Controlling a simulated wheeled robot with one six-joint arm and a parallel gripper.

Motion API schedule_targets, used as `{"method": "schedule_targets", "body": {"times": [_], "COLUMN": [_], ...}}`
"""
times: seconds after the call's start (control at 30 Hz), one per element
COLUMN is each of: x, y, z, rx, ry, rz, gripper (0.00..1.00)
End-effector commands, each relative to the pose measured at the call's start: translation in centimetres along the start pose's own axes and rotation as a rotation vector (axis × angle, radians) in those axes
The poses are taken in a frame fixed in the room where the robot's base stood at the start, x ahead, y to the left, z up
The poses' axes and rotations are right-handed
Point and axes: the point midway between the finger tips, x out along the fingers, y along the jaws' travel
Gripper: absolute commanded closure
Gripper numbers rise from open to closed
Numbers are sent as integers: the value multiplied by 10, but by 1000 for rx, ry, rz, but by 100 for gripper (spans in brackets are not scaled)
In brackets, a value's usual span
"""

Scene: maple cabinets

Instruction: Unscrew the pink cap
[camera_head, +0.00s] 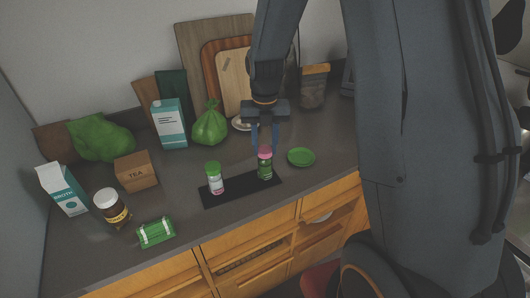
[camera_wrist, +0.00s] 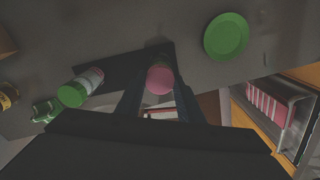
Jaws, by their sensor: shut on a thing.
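A green bottle (camera_head: 265,170) with a pink cap (camera_head: 265,151) stands upright on a black mat (camera_head: 235,193) on the counter. My gripper (camera_head: 265,146) points down over this bottle, with its fingers on either side of the cap, shut on it. In the wrist view the pink cap (camera_wrist: 160,80) is seen from above between the two fingertips (camera_wrist: 159,88). The cap sits at the top of the bottle, and I cannot tell whether it has turned.
A green-capped jar (camera_head: 215,180) stands left of the bottle on the same mat. A green dish (camera_head: 301,157) lies just right. Behind are a green bag (camera_head: 210,126), a carton (camera_head: 169,126) and cutting boards (camera_head: 234,80). An open drawer (camera_wrist: 278,110) shows below the counter edge.

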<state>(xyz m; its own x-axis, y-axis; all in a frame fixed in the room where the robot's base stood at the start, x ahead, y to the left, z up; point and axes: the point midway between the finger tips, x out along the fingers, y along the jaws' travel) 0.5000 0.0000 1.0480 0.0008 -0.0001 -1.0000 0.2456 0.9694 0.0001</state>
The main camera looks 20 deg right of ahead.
Motion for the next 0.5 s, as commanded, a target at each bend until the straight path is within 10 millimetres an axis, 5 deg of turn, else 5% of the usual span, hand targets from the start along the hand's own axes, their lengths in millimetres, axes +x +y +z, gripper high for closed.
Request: {"method": "schedule_targets", "body": {"times": [0.13, 0.17, 0.27, 0.5], "x": [2, 2, 2, 1], "y": [0, 0, 0, 0], "z": [-2, -2, -2, -1], "rx": [1, 1, 2, 2], "ry": [5, 5, 4, 2], "rz": [-1, -1, -1, 0], "gripper": [86, 63, 46, 44]}}
